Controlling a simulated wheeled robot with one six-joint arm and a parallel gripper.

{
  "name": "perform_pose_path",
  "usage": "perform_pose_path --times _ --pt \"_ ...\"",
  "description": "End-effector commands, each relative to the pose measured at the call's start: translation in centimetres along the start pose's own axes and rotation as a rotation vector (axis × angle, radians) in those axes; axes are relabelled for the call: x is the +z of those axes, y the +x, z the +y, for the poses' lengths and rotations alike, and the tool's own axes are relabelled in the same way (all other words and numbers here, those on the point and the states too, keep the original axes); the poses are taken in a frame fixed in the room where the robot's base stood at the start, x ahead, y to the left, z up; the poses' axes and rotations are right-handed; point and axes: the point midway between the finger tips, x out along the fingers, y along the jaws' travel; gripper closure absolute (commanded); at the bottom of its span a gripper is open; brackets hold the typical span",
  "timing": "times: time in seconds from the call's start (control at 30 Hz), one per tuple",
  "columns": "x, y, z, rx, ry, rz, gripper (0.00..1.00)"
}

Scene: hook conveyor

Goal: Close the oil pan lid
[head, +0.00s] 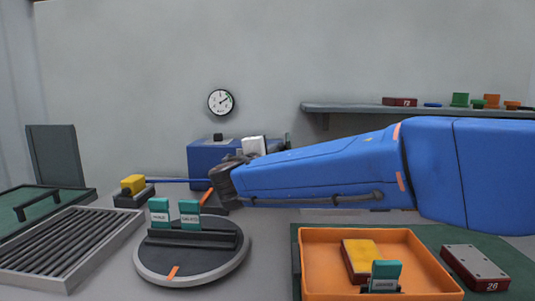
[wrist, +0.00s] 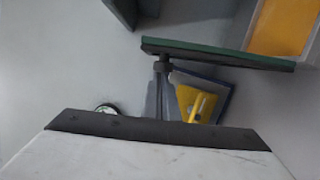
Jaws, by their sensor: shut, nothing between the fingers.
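I cannot tell for certain which thing is the oil pan. An upright dark grey panel (head: 55,155) stands like a raised lid at the far left of the head view, behind a green tray-like thing with a black handle (head: 38,206). My gripper (head: 222,180) is the dark end of the blue arm, in the middle of the head view. It is shut and empty, well to the right of the panel, in front of a blue box. In the wrist view a pale surface with a dark edge (wrist: 155,130) fills the bottom, and my fingertips cannot be made out.
A round turntable (head: 190,262) holds two teal-tagged pieces, beside a grey roller tray (head: 65,245). An orange bin (head: 325,290) with a yellow block stands at the front right, near a dark red block (head: 475,267). A shelf (head: 350,107) runs along the wall.

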Motion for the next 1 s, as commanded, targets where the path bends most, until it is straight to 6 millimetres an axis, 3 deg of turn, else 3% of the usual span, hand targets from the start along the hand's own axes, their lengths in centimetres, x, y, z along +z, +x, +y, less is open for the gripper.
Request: perform_pose_path --times 0.47,1.0 --pt "7.0 1.7 1.2 -0.100 0.409 -0.004 1.00" --pt "14.8 3.7 -1.6 -0.224 0.906 -0.005 1.00"
